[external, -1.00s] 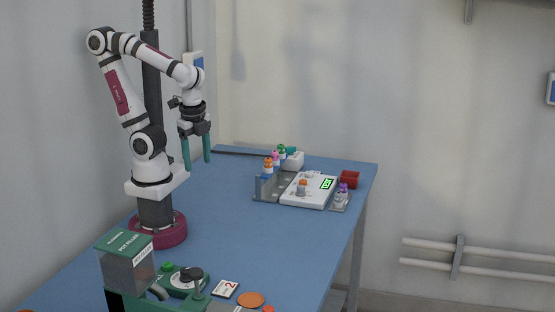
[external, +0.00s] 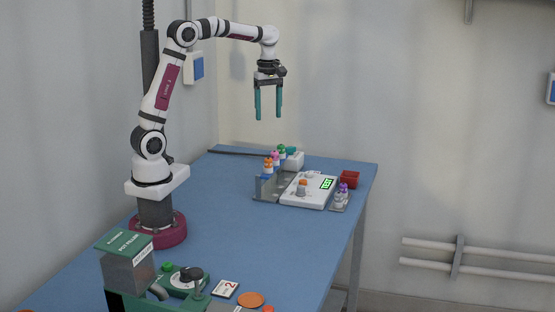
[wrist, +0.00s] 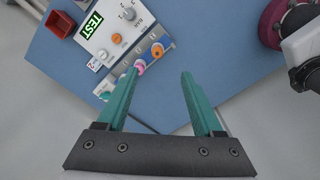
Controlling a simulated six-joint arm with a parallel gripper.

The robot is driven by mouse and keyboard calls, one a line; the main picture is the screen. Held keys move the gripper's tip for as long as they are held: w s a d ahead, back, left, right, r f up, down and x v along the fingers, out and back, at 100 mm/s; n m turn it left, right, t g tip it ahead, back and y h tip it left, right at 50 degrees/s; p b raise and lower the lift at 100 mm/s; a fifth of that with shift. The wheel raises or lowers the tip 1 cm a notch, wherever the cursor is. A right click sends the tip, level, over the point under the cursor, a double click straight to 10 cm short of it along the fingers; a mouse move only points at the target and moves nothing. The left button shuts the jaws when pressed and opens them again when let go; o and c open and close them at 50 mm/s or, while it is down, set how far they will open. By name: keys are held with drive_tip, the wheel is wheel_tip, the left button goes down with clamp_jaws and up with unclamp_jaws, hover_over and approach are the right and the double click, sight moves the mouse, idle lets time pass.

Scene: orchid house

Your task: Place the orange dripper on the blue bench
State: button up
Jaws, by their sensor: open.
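An orange-capped dripper (external: 268,164) stands in a grey rack (external: 268,188) at the bench's far end; its orange top also shows in the wrist view (wrist: 157,50). Pink-capped (external: 276,158) and green-capped (external: 282,151) ones stand behind it. The blue bench (external: 225,215) has a wide bare middle. My gripper (external: 268,115) is open and empty, pointing down well above the rack. In the wrist view its fingers (wrist: 160,75) partly cover the rack.
A red bin (external: 349,178) stands right of the TEST unit. A green pot filler (external: 128,265), a card (external: 225,289) and an orange disc (external: 250,299) occupy the near end.

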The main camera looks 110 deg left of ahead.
sight(269, 164)
drive_tip(key=f, duration=0.5)
drive_tip(key=a+f, duration=0.1)
drive_tip(key=f, duration=0.9)
drive_tip(key=shift+s+a+f, duration=0.25)
drive_tip(key=shift+s+f, duration=0.1)
clamp_jaws()
